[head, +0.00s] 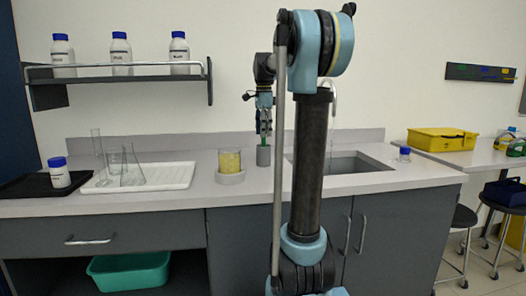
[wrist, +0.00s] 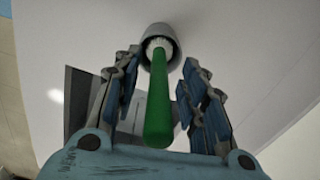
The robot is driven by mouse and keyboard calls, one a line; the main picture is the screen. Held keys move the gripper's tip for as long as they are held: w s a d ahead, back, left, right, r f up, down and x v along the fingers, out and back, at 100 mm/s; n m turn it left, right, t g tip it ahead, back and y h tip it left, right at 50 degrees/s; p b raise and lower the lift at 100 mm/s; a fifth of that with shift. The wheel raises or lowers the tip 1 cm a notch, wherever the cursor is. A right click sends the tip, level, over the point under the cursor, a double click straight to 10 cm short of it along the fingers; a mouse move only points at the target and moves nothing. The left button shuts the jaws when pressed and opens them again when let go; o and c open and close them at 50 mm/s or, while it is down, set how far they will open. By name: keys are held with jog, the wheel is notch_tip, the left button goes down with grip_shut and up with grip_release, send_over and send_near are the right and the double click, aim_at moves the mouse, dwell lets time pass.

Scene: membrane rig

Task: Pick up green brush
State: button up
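The green brush (wrist: 158,105) stands handle-up in a small grey cup (wrist: 158,32), its pale bristles down in the cup's mouth. In the head view the brush (head: 264,124) shows as a thin green strip above the grey cup (head: 263,156) on the counter. My gripper (wrist: 160,62) points down over it with the handle between its two fingers. Gaps show on both sides of the handle, so the fingers look open and apart from it. In the head view my gripper (head: 264,108) is just above the cup.
A beaker of yellow liquid (head: 230,161) on a round base stands just left of the cup. The sink (head: 345,163) is to the right. A white tray (head: 180,176) with glassware lies farther left. A shelf (head: 120,80) with white bottles hangs above.

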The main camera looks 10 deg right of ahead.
jog(key=shift+f, duration=0.55)
grip_shut()
